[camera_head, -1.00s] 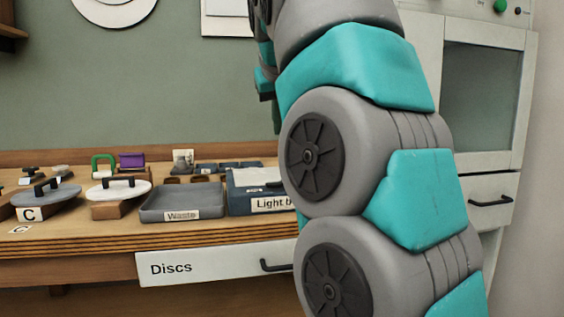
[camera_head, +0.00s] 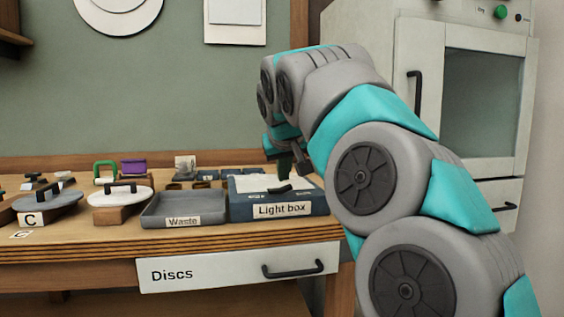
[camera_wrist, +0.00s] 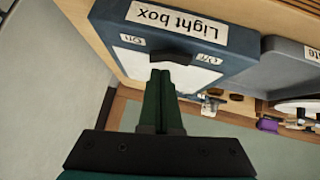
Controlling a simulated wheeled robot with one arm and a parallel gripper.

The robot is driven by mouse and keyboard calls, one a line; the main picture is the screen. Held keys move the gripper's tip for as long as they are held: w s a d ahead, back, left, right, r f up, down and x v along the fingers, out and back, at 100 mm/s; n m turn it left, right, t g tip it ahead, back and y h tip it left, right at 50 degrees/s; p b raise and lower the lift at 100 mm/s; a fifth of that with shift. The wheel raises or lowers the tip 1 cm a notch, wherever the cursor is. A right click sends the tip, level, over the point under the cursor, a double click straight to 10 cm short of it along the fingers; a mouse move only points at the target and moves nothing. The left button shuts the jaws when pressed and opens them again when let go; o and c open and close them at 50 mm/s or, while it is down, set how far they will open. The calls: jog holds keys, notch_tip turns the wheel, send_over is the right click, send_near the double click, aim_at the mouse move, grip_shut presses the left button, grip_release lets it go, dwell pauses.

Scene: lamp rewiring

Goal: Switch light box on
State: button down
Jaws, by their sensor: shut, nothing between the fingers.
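The light box (camera_head: 240,212) is a dark blue box with a pale top panel and a "Light box" label, near the bench's right end. In the wrist view the light box (camera_wrist: 240,48) appears upside down. Its black rocker switch (camera_wrist: 170,57) lies between an "On" mark at picture left and an "Off" mark at picture right. The switch also shows in the head view (camera_head: 280,189). My gripper (camera_wrist: 160,76) is shut and empty, its tips close to the switch over the pale panel. I cannot tell whether they touch it, or which way the rocker tilts.
A grey "Waste" tray (camera_head: 160,222) stands left of the light box. Lidded containers, a green-handled item and a purple item (camera_head: 133,166) are farther left. A "Discs" drawer (camera_head: 200,275) is below. A white cabinet (camera_head: 420,60) stands at the right.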

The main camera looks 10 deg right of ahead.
jog(key=shift+d+f, duration=0.1)
jog(key=shift+f, duration=0.3)
